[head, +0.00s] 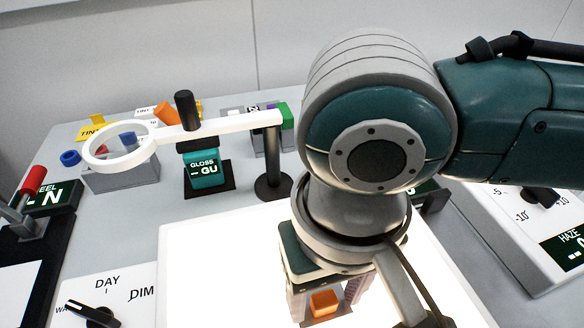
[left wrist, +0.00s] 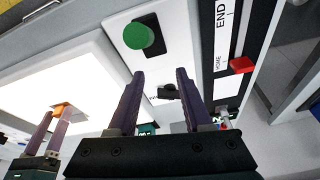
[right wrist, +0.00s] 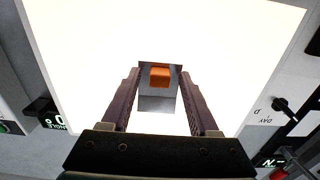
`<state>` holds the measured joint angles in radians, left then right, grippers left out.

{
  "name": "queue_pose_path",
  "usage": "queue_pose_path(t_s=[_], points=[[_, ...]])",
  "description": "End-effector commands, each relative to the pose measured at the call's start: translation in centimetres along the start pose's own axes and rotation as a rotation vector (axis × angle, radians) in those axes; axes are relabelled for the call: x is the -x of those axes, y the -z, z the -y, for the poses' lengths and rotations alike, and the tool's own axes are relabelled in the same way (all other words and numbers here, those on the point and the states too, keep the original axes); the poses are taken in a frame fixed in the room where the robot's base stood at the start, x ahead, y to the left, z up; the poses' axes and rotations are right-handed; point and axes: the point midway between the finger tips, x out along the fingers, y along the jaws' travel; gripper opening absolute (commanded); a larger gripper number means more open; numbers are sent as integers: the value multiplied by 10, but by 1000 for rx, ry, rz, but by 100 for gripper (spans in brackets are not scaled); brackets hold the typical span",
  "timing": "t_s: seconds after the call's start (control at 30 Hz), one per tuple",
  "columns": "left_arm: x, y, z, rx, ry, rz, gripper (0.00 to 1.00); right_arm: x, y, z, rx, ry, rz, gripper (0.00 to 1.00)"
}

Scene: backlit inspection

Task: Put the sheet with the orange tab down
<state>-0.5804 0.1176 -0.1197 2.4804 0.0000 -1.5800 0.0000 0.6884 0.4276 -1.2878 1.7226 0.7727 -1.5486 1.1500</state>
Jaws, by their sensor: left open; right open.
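The orange tab (head: 325,300) stands on a small grey sheet (right wrist: 157,102) over the bright light panel (head: 215,260). In the right wrist view the tab (right wrist: 160,75) sits between the fingertips of my right gripper (right wrist: 160,88), which is open, with a finger on each side. The sheet appears to lie on the panel. The left wrist view also shows the tab (left wrist: 62,108) by my right gripper's fingers (left wrist: 48,132). My left gripper (left wrist: 160,75) is open and empty, and it is outside the head view.
A white ring magnifier (head: 215,128) on a black post stands behind the panel, near a gloss meter (head: 205,170). A dial box (head: 105,295) is at front left and a haze unit (head: 545,215) at right. A green button (left wrist: 138,36) shows near my left gripper.

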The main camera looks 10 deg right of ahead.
Motion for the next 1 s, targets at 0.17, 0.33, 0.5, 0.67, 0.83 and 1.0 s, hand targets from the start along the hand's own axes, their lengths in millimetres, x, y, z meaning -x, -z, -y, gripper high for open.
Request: queue_pose_path(t_s=[0.17, 0.33, 0.5, 0.67, 0.83, 1.0], points=[[3, 1, -1, 3, -3, -1, 50, 13, 1, 0, 0, 1, -2, 61], [11, 4, -1, 3, -3, -1, 50, 49, 1, 0, 0, 3, -4, 61], [18, 6, 0, 3, -2, -1, 50, 87, 1, 1, 0, 3, -3, 61], [21, 7, 0, 1, -1, 0, 50, 112, 1, 1, 0, 2, -2, 61], [22, 7, 2, -4, 3, 0, 50, 121, -2, 6, 17, 26, -1, 61], [22, 7, 2, -6, 5, 0, 50, 112, -17, 37, 119, 199, -47, 61]])
